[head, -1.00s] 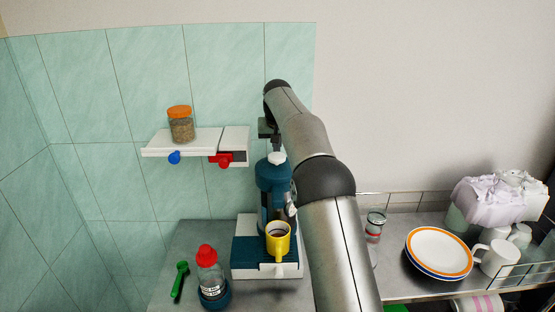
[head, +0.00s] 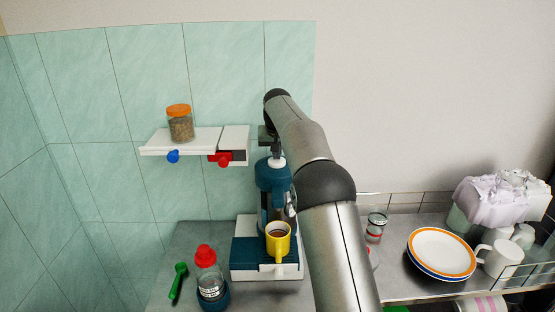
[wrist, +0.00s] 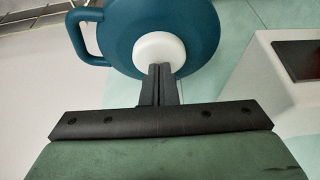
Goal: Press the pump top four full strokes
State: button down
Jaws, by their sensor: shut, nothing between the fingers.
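A teal-blue pump pot (head: 272,180) stands upright at the back of the white-and-blue stand, with its handle at the right in the head view. Its round white pump top (head: 277,162) shows at the top. In the wrist view the pump top (wrist: 157,52) sits in the middle of the teal lid (wrist: 198,22). My gripper (wrist: 158,70) is shut and empty, its fingertips overlapping the near edge of the pump top. In the head view my gripper (head: 275,150) is right above the pump top, looking in contact with it. My arm partly hides the pot's right side.
A yellow cup (head: 278,255) with dark contents stands on the stand (head: 246,268) in front of the pot. A shelf (head: 172,146) with a spice jar (head: 180,122) is at left.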

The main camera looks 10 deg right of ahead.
jog(key=shift+r+p, duration=0.75)
jog(key=shift+p, duration=0.25)
jog(key=shift+r, duration=0.85)
jog(key=shift+f, duration=0.2)
